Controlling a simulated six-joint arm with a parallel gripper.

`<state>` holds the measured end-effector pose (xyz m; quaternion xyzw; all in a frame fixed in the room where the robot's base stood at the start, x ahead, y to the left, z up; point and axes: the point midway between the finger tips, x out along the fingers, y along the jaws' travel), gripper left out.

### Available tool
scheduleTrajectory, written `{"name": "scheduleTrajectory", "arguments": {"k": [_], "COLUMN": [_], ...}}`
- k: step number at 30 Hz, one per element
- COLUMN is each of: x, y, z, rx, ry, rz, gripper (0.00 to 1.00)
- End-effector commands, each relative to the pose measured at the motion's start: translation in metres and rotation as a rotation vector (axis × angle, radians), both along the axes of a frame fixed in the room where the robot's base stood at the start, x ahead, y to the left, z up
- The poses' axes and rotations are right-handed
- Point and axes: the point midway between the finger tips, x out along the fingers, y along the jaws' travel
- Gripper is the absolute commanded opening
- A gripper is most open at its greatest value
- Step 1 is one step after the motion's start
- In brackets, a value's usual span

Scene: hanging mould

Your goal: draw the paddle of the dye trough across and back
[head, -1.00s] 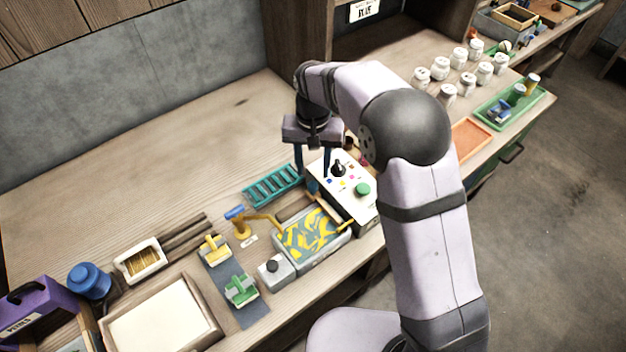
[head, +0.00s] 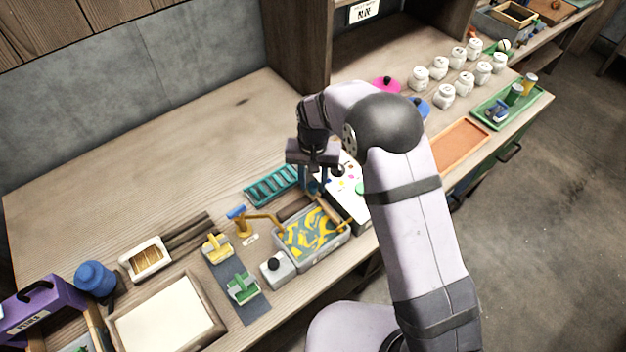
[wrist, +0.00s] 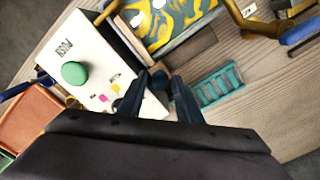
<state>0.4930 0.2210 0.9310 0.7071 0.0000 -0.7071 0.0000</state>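The dye trough (head: 312,236) is a grey box with yellow and blue marbled liquid, at the front of the bench. A brown bar, seemingly the paddle (head: 331,213), lies across its right end; in the wrist view the bar (wrist: 125,40) runs along the trough's edge (wrist: 185,45). My gripper (head: 315,182) is low by the trough's back right corner.
A white box with a green button (wrist: 75,72) stands right beside the trough. A teal rack (head: 272,185) lies behind it. The back of the bench is clear.

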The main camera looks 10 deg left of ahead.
Motion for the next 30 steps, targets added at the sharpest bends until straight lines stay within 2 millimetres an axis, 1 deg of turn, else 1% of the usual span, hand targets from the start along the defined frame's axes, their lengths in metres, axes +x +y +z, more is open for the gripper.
{"name": "scheduleTrajectory", "arguments": {"k": [1,2,3,4,8,11,18,21,24,30], "x": [0.000,0.000,0.000,0.000,-0.001,-0.007,-0.047,-0.060,-0.066,-0.067], "y": [0.000,0.000,0.000,0.000,0.001,0.009,0.049,0.061,0.067,0.068], "z": [0.000,0.000,0.000,0.000,0.000,0.000,0.000,0.000,0.001,0.001], "rx": [0.000,0.000,0.000,0.000,0.000,0.000,0.001,0.001,0.001,0.002], "ry": [0.000,0.000,0.000,0.000,0.000,0.000,0.001,0.000,-0.001,0.001], "rz": [0.000,0.000,0.000,0.000,0.001,0.004,0.007,0.005,0.001,-0.001], "gripper": [0.19,0.11,0.02,0.00,0.00,0.00,0.00,0.00,0.00,0.00]}}
